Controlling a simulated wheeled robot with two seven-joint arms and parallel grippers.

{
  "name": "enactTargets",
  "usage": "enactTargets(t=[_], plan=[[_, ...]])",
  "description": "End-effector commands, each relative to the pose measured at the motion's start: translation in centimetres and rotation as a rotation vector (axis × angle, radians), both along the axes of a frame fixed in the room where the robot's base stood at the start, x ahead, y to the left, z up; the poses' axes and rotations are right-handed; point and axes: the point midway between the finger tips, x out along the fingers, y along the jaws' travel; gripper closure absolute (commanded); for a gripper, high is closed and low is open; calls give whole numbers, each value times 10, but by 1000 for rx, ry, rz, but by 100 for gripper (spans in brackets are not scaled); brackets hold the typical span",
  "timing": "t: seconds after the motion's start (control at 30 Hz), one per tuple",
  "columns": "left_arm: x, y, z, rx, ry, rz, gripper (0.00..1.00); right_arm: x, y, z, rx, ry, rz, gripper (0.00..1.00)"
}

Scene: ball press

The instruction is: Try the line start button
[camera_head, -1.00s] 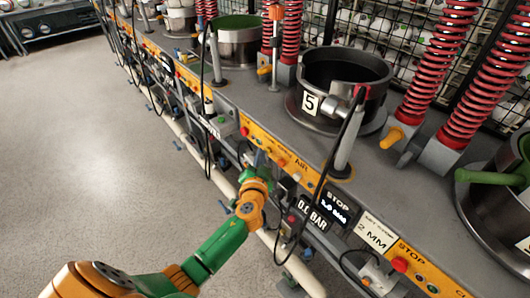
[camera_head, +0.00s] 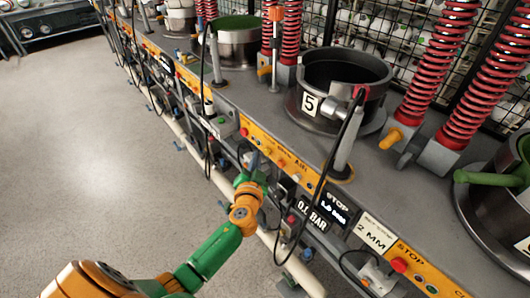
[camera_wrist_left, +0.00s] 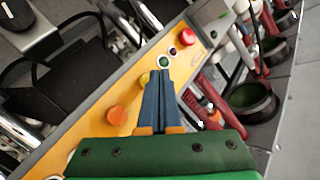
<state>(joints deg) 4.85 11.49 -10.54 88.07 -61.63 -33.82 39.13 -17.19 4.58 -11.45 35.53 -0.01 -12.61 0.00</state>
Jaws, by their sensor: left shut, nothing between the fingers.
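The yellow control panel (camera_head: 291,164) runs along the front edge of the grey press line, below the pot marked 5 (camera_head: 333,85). In the left wrist view, a green button (camera_wrist_left: 163,62) sits on this panel just beyond my fingertips. A dark button and a red button (camera_wrist_left: 187,37) lie farther along it, and a yellow button (camera_wrist_left: 145,77) is beside the fingers. My left gripper (camera_head: 254,160) is shut and empty, its fingers pointing at the panel; it also shows in the left wrist view (camera_wrist_left: 158,74). I cannot tell whether the tips touch a button. My right gripper is out of view.
Hanging black cables and a pressure display (camera_head: 314,217) are right of my left arm. A red button (camera_head: 399,264) marked STOP is on the panel at lower right. Red springs (camera_head: 441,60) stand behind the pots. The floor (camera_head: 90,150) at left is clear.

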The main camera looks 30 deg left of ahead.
Motion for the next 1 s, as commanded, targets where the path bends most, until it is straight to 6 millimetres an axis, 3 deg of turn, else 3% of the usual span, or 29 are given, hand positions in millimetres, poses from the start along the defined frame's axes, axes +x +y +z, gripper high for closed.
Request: enactTargets(t=[0.5,1.0], plan=[[-43,18,0,0,1,1,100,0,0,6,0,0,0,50],[-46,19,0,0,0,0,100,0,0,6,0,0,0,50]])
